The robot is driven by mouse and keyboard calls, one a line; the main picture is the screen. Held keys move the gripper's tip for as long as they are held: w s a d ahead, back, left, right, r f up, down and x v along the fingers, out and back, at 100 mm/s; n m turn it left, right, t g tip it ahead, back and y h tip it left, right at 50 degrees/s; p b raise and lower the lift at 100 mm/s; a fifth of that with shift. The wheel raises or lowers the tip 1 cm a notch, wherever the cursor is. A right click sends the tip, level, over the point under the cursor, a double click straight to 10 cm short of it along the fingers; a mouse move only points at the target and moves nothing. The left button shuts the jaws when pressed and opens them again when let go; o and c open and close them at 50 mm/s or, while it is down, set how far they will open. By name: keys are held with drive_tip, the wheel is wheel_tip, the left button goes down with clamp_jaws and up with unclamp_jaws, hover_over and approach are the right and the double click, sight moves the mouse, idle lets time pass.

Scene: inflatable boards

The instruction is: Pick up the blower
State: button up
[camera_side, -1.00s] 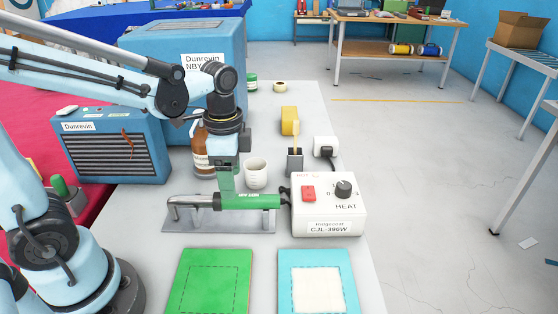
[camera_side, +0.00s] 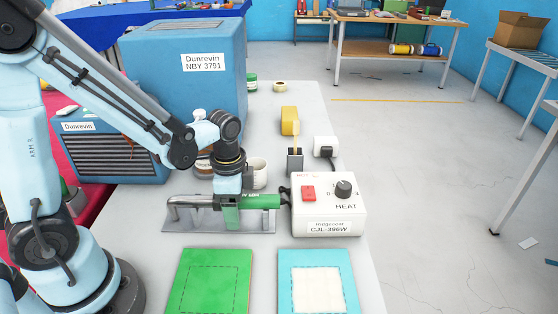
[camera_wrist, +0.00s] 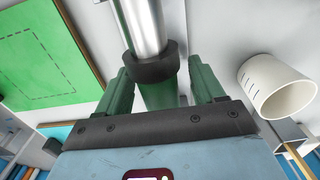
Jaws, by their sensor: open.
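The blower (camera_side: 264,201) has a green handle, a dark collar and a metal nozzle. It lies sideways on a grey metal stand (camera_side: 250,223) on the bench, with a cord running to the white heat control box (camera_side: 330,217). My gripper (camera_side: 231,214) is down at the blower's handle near its nozzle end. In the wrist view the green fingers of my gripper (camera_wrist: 162,82) stand one on each side of the blower (camera_wrist: 156,96), close behind its dark collar. They are open, with a narrow gap showing. The fingers hide part of the handle in the side view.
A white cup (camera_side: 259,172) stands close behind my gripper, and a brown bottle (camera_side: 203,165) is partly hidden by my arm. A green board (camera_side: 210,255) and a cyan board with a white patch (camera_side: 341,262) lie in front. Blue Dunrevin machines (camera_side: 225,95) stand behind.

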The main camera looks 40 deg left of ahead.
drive_tip(key=shift+f, duration=0.2)
drive_tip(key=c, duration=1)
drive_tip(key=shift+c, duration=0.2)
drive_tip(key=shift+r, duration=0.15)
